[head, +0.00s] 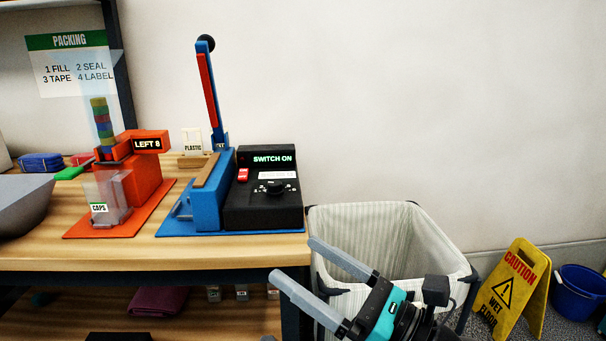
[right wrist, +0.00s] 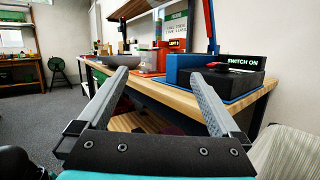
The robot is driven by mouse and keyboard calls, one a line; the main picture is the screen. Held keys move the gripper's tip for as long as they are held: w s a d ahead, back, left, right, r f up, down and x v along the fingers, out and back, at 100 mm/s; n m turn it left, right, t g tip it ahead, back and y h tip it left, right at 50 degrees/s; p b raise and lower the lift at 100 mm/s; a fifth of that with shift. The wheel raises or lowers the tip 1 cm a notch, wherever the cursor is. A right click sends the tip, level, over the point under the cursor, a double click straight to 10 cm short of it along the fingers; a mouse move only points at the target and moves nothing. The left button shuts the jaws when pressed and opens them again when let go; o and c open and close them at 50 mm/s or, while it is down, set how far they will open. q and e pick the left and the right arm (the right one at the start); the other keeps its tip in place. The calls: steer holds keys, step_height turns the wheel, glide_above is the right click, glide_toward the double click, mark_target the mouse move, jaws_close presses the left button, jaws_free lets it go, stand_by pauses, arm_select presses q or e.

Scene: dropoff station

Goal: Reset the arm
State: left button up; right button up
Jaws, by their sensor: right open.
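My right gripper (head: 292,266) is open and empty. In the head view it is in front of the lined bin, by the right end of the wooden table (head: 150,256). Its two grey fingers point up and to the left. In the right wrist view the open fingers (right wrist: 158,85) spread apart with nothing between them, facing along the table. My left gripper is in neither view.
The table holds a blue sealer (head: 207,200) with a black "SWITCH ON" box (head: 262,210), an orange dispenser (head: 140,185) and a grey bowl (head: 20,205). A lined bin (head: 385,228), yellow caution sign (head: 520,285) and blue bucket (head: 578,295) stand at right.

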steer(key=w+d+f+m+t+h, duration=0.25)
steer(key=d+f+m+h, duration=0.5)
steer(key=m, duration=0.75)
steer(key=w+d+f+m+t+h, duration=0.25)
steer(key=d+f+m+h, duration=0.5)
steer(key=m, duration=0.65)
steer(key=s+d+f+m+g+h, duration=0.1)
steer(key=s+f+m+g+h, duration=0.1)
steer(key=s+f+m+g, duration=0.25)
steer(key=s+d+f+m+g+h, duration=0.1)
steer(key=s+f+m+g+h, duration=0.1)
steer(key=s+f+m, duration=0.45)
steer(key=s+a+f+m+g+y+p, duration=0.15)
steer(key=s+f+m+g+p, duration=0.25)
steer(key=s+f+g+p, duration=0.6)
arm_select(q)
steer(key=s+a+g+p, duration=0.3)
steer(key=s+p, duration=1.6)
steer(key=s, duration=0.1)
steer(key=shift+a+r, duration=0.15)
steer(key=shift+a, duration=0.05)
arm_select(e)
steer(key=s+d+t, duration=0.1)
steer(key=s+d, duration=0.1)
steer(key=s, duration=1.8)
steer(key=shift+d+r, duration=0.15)
steer(key=shift+d, duration=0.05)
